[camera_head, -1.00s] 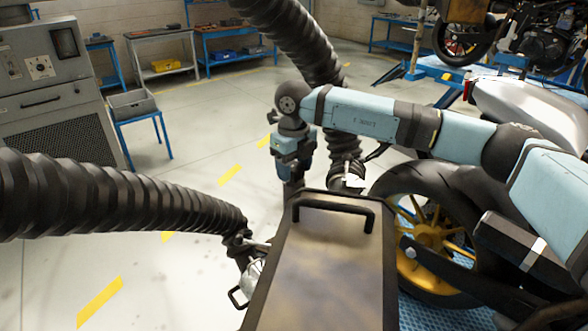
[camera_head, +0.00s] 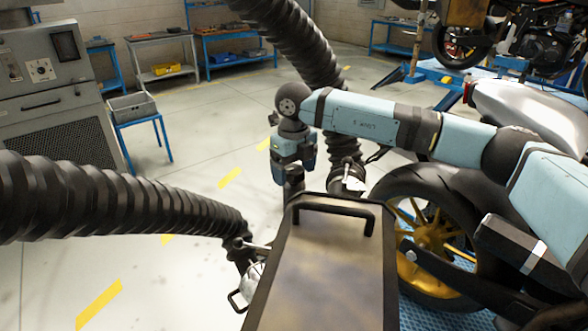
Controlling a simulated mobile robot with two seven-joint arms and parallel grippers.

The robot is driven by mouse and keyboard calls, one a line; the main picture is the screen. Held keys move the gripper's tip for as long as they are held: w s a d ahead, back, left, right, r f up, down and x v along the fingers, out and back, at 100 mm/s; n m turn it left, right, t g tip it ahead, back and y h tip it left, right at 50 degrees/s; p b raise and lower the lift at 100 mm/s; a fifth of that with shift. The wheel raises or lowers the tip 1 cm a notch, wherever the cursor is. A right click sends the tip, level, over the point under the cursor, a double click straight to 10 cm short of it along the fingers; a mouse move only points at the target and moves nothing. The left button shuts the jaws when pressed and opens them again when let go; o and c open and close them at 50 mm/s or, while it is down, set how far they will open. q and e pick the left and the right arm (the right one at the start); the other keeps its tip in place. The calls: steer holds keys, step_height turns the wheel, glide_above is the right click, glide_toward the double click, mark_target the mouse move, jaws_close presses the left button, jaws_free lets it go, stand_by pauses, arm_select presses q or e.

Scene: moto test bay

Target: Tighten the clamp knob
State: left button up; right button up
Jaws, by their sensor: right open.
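My right arm reaches in from the right, and its wrist bends down beside the black hose. My right gripper (camera_head: 293,186) points down behind the top left corner of a brown metal box, which hides its fingertips. It is open, and I see nothing held in it. A silver clamp-like fitting (camera_head: 352,183) sits at the lower end of the upper hose, right of the gripper and apart from it. Another silver fitting (camera_head: 251,283) with a thin handle sits at the end of the left hose. I cannot tell which part is the clamp knob. My left gripper is not in view.
The brown box (camera_head: 325,285) with a black handle fills the front centre. The upper hose (camera_head: 305,50) and left hose (camera_head: 110,205) flank the gripper. A motorcycle wheel (camera_head: 432,240) stands at right, below my arm. Open floor (camera_head: 200,210) lies at left.

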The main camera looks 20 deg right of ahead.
mark_target(294, 169)
step_height(294, 169, up, 14)
steer(key=b, duration=0.1)
steer(key=shift+f, duration=0.1)
stand_by(0.4)
